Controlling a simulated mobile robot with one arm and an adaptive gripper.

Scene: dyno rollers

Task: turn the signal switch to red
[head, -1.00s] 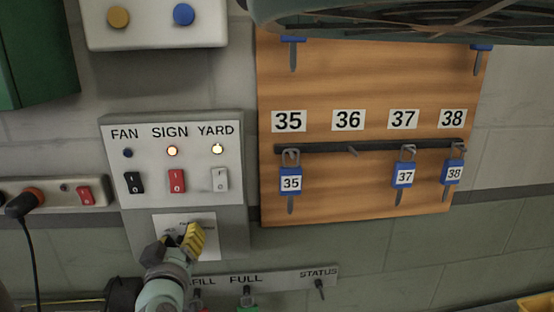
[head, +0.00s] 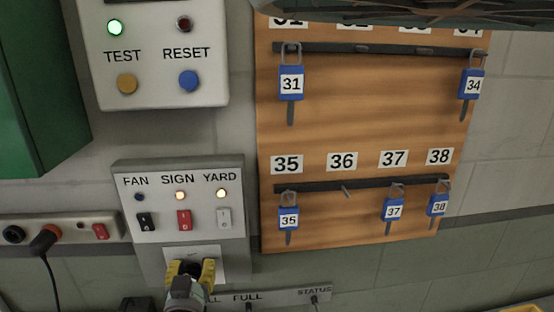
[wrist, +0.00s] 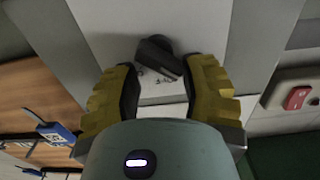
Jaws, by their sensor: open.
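A dark rotary knob (wrist: 158,58) on a white plate shows in the wrist view, ahead of and between my fingertips. It sits tilted, and small print beside it is too small to read. I take it for the signal switch. My gripper (wrist: 160,88) is open, with one yellow-padded finger on each side of the knob; whether either touches it I cannot tell. In the head view my gripper (head: 190,268) is in front of the white plate (head: 207,252) below the FAN/SIGN/YARD panel and hides the knob.
The switch panel (head: 233,176) is just above, with the SIGN and YARD lamps lit. A wooden key board (head: 350,120) with blue-tagged keys hangs to the right. A rail marked FULL and STATUS (head: 285,297) runs below. A socket strip with a plugged cord (head: 72,228) is at left.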

